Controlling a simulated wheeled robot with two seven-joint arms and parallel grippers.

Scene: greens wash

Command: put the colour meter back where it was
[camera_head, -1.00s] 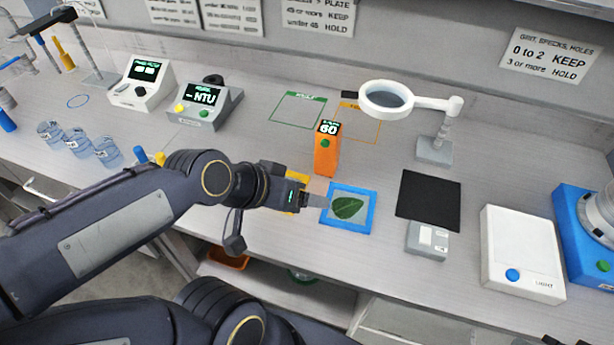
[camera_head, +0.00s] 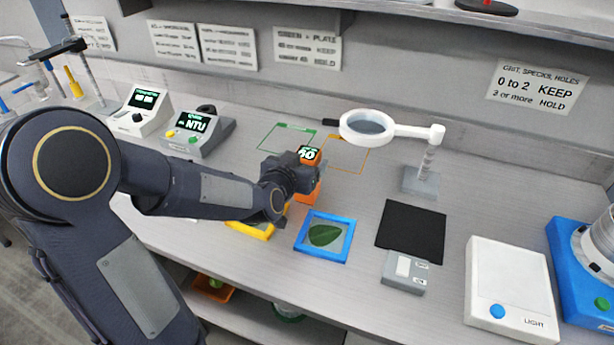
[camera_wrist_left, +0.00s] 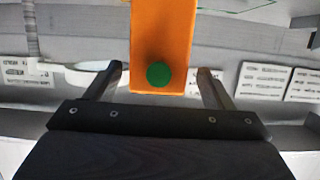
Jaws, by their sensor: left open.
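The colour meter (camera_head: 309,155) is an upright orange block with a lit display on top. In the head view my left gripper and wrist hide much of its body. In the left wrist view the meter (camera_wrist_left: 162,40), with its green button, stands between the two fingers of my left gripper (camera_wrist_left: 161,72). The fingers are open, with a visible gap on each side of the meter. An orange outline (camera_head: 364,172) marked on the bench lies just behind and right of the meter, empty where visible. My right gripper is not in view.
A blue-framed tray (camera_head: 346,236) with a green leaf (camera_head: 324,235) lies in front of the meter. A yellow-edged item (camera_head: 262,232) is partly under my arm. A magnifier lamp (camera_head: 368,124) overhangs the bench at right, near a black mat (camera_head: 411,231). A green outline (camera_head: 272,131) is empty.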

